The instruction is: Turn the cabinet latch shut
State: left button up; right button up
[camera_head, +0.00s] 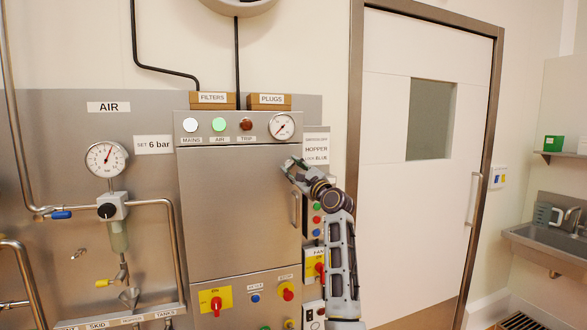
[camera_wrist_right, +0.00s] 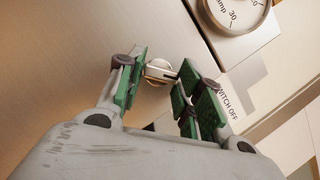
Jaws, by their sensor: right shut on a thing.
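The steel cabinet (camera_head: 235,205) stands upright against the wall, and its door looks closed. The cabinet latch (camera_wrist_right: 158,70) is a small round silver piece near the upper right edge of the door. My right gripper (camera_head: 289,165) is at this latch; in the right wrist view my gripper (camera_wrist_right: 163,80) has its green finger pads on either side of it, shut on it. The fingers hide part of the latch, so its exact angle is hard to tell. In the head view the gripper covers it. My left gripper is not in view.
A vertical door handle (camera_head: 296,208) sits just below my right gripper. A pressure gauge (camera_head: 282,126) is just above. Buttons (camera_head: 317,219) line a panel on the right, behind my right arm. A red rotary switch (camera_head: 216,303) is low on the cabinet.

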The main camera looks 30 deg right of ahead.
jog(key=n, duration=0.1)
jog(key=n+y+p, duration=0.1)
jog(key=n, duration=0.1)
jog(key=shift+d+r+n+g, duration=0.1)
jog(key=shift+r+n+g, duration=0.1)
jog(key=shift+n+g, duration=0.15)
jog(key=shift+n+g+p, duration=0.35)
jog(key=shift+n+p, duration=0.1)
jog(key=n+p, duration=0.1)
jog(key=n, duration=0.1)
jog(key=n+g+y+p, duration=0.1)
jog(key=n, duration=0.1)
jog(key=shift+r+n+g+p, duration=0.2)
jog(key=shift+n+g+p, duration=0.1)
jog(key=shift+p, duration=0.05)
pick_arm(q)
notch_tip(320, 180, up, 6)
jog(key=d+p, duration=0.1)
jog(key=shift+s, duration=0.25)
pick_arm(e)
jog(key=shift+n+g, duration=0.3)
jog(key=shift+n, duration=0.6)
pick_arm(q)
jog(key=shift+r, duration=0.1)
pick_arm(e)
jog(key=shift+f, duration=0.1)
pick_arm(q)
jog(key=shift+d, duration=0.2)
pick_arm(e)
jog(key=o, duration=1)
